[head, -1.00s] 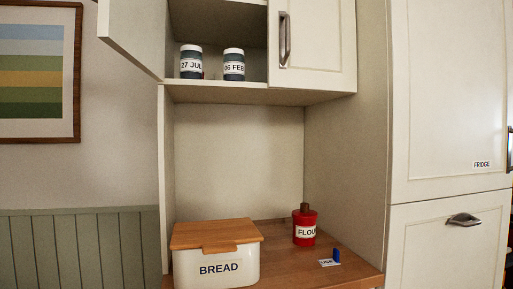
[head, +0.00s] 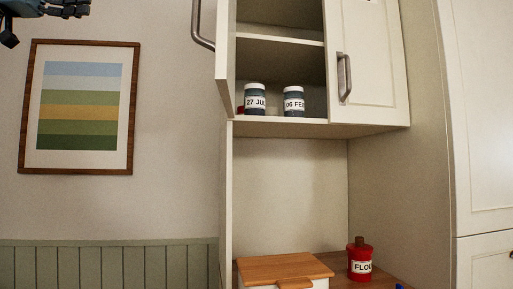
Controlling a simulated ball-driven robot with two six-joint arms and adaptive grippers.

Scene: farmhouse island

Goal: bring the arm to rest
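Part of my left gripper (head: 45,10), dark grey-blue, shows in the top left corner of the head view, cut off by the frame's upper edge. It is in the air left of the open cupboard door (head: 226,60) and above the framed picture, apart from both in the image. No held object shows in its visible part, but how far its fingers are spread is unclear. My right gripper is not in view.
The open upper cupboard (head: 281,62) holds two dark labelled jars, "27 JU…" (head: 255,101) and "06 FEB" (head: 294,103), with something red partly hidden at left. Below are a wooden-lidded box (head: 285,268) and a red flour canister (head: 360,265). A striped picture (head: 83,105) hangs left.

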